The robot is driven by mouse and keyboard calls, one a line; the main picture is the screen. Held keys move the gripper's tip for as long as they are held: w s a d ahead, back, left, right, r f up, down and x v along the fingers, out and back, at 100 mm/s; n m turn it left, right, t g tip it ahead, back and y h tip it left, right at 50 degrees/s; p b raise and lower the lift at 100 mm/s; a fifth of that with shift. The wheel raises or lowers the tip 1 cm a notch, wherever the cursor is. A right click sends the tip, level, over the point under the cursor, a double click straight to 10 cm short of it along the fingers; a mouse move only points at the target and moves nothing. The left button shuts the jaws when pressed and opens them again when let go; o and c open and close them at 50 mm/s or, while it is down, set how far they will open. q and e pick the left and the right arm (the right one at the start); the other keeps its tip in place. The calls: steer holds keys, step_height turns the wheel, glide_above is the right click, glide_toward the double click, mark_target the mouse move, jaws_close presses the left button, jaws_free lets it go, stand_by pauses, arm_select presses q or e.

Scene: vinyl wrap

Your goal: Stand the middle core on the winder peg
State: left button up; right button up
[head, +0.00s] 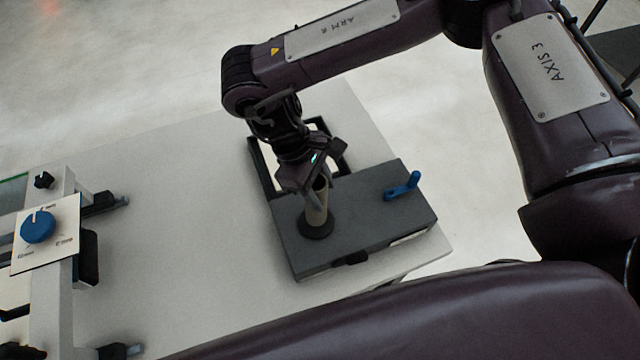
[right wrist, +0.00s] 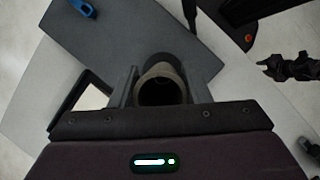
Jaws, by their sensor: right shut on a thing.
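My right gripper (head: 316,186) is shut on the core's upper part. In the right wrist view the core's open rim (right wrist: 162,72) shows between the two fingers, with a dark inside.
The winder has a blue crank handle (head: 403,187) at its right. A black open frame (head: 262,170) stands behind it. A device with a blue knob (head: 38,227) stands at the far left. The white table (head: 190,210) between is clear.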

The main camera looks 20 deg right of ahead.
steer(key=shift+f+b, duration=0.5)
steer(key=shift+f, duration=0.45)
steer(key=o, duration=1.3)
steer(key=b+v, duration=0.1)
steer(key=v, duration=0.6)
steer(key=shift+w+a+r+b, duration=0.1)
steer(key=shift+r+b, duration=0.3)
